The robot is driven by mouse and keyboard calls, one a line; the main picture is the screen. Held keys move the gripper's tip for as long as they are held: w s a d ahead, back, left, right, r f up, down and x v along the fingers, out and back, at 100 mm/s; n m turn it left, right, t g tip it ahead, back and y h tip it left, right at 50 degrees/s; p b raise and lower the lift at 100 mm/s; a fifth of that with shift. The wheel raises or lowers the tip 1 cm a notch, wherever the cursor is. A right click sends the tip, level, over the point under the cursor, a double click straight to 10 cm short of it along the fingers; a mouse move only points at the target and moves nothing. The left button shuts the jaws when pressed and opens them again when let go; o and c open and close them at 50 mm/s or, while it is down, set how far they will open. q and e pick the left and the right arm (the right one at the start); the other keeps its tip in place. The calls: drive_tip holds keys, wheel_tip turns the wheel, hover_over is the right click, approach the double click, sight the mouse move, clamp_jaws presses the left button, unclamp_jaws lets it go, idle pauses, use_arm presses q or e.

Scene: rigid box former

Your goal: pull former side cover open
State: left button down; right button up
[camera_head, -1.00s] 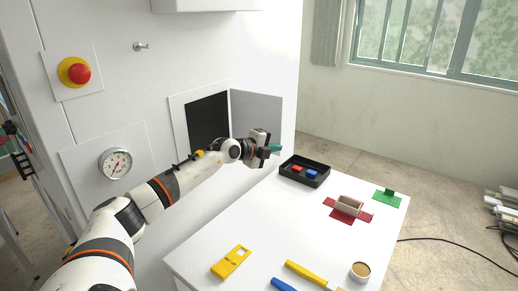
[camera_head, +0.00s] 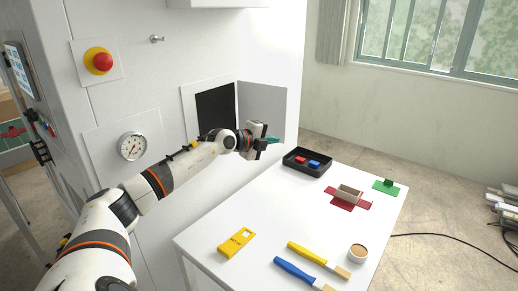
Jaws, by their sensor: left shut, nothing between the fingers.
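The former is the large white machine on the left. Its side cover (camera_head: 262,103) is a grey panel that stands swung out to the right of a dark square opening (camera_head: 215,112) in the machine wall. My left gripper (camera_head: 273,140) is in front of the lower part of the cover, with its greenish fingertips pointing right. The fingers are shut with nothing between them. I cannot tell whether the gripper touches the cover. The lower part of the opening is hidden behind my left arm. My right gripper is not in view.
A white table (camera_head: 284,205) stands right of the machine. On it are a black tray (camera_head: 306,168) with red and blue blocks, a box on a red sheet (camera_head: 349,195), a green piece (camera_head: 386,186), a yellow tool (camera_head: 236,242), two brushes and a round pot (camera_head: 357,252).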

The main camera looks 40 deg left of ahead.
use_arm(q)
drive_tip(key=b+v, duration=0.4)
drive_tip(key=v, duration=0.2)
drive_tip(key=shift+s+d+f, duration=0.3)
drive_tip(key=shift+d+f, duration=0.05)
drive_tip(key=shift+d, duration=0.35)
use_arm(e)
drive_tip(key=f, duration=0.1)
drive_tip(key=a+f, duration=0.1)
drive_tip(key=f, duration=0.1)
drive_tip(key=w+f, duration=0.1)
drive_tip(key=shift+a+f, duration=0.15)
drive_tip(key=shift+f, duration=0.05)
use_arm(q)
drive_tip(key=shift+r, duration=0.1)
drive_tip(key=shift+s, duration=0.15)
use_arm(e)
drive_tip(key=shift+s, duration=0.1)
